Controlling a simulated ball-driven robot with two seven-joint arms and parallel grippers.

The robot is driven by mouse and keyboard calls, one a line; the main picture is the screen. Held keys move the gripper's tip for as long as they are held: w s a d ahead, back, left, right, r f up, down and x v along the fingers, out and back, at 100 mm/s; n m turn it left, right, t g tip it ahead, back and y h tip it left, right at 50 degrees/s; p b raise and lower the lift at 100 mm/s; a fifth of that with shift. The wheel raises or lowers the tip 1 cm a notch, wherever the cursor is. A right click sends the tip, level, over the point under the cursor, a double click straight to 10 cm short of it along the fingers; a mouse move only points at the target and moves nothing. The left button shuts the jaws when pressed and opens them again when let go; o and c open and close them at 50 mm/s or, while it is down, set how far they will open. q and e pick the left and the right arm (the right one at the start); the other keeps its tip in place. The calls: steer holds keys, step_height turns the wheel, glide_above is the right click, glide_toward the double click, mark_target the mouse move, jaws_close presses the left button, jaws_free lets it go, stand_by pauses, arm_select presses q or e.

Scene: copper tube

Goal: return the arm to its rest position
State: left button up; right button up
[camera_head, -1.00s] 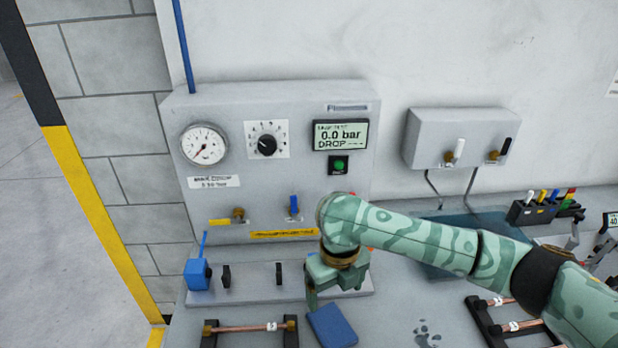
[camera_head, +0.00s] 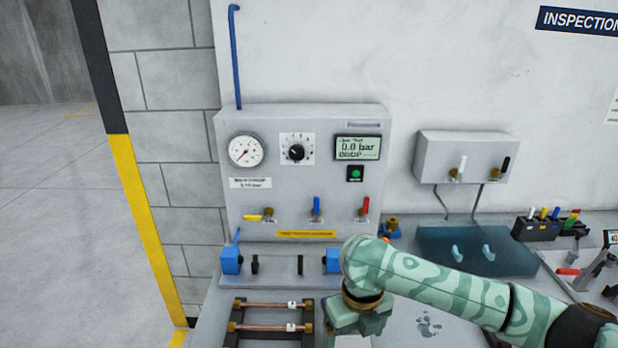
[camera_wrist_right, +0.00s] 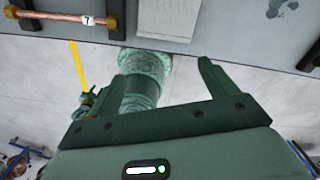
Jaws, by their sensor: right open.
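My right arm comes in from the right in the head view, green with a wavy pattern. Its gripper (camera_head: 350,325) hangs over the front of the bench, right of the rack with the copper tubes, and its lower end is cut off by the picture's bottom edge. In the right wrist view the right gripper (camera_wrist_right: 165,85) has its two fingers wide apart with nothing between them. A copper tube (camera_wrist_right: 55,17) with a tag reading 7 lies in a dark rack beyond the fingers. My left gripper is not in the head view.
The grey test panel (camera_head: 300,185) with gauge, dial and display reading 0.0 bar stands behind. Copper tubes (camera_head: 270,327) lie on a dark rack at the front left. A teal tray (camera_head: 430,262) and a pen holder (camera_head: 538,229) sit to the right.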

steer(key=s+a+f+m+t+y, duration=0.25)
steer(key=s+a+m+y, duration=0.2)
steer(key=a+m, duration=0.3)
steer(key=s+d+m+t+h, duration=0.2)
steer(key=s+d+m+h, duration=0.4)
steer(key=d+m, duration=0.75)
steer(key=s+d+m+t+h, duration=0.25)
steer(key=s+d+m, duration=0.45)
steer(key=d+m, duration=0.65)
steer(key=s+a+f+g+y+b, duration=0.1)
steer(key=s+a+f+g, duration=0.15)
steer(key=f, duration=1.25)
steer(key=s+a+f+g+y+b, duration=0.1)
steer(key=s+f+b, duration=0.15)
steer(key=f, duration=1.25)
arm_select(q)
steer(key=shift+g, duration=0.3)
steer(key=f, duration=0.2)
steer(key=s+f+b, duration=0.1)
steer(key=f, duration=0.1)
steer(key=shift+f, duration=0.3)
arm_select(e)
steer(key=s+f+m+g+y, duration=0.1)
steer(key=s+f+g, duration=0.1)
steer(key=s+f, duration=1.4)
steer(key=shift+s+d+f+m+g+y, duration=0.15)
steer(key=shift+s+f+m+g+y, duration=0.2)
steer(key=shift+s, duration=0.6)
